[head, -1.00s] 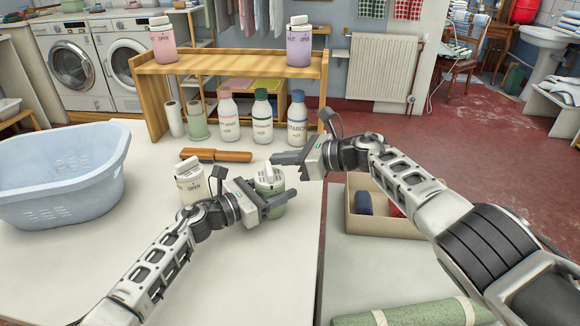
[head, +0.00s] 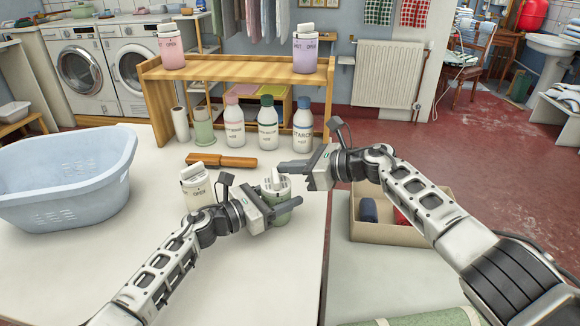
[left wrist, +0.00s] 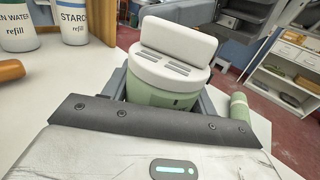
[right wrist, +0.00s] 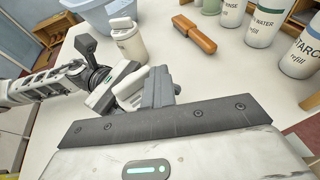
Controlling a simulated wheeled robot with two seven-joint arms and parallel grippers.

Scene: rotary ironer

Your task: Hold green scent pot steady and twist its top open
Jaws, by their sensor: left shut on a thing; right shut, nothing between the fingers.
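The green scent pot (head: 281,215) stands upright at the table's front right. Its white top (head: 275,185), with a raised grip bar (left wrist: 178,39) and vent slots, is on it. My left gripper (head: 287,213) is shut around the pot's body from the left; the body (left wrist: 160,96) shows between its fingers in the left wrist view. My right gripper (head: 283,167) is shut and empty, just behind and above the top. I cannot tell whether it touches the bar. The right wrist view shows the white top (right wrist: 130,87) just beyond its fingers, the body mostly hidden.
An off-white pot (head: 197,187) stands left of the green pot. A blue basket (head: 65,180) stands left. A cardboard box (head: 385,232) stands right, under my right arm.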

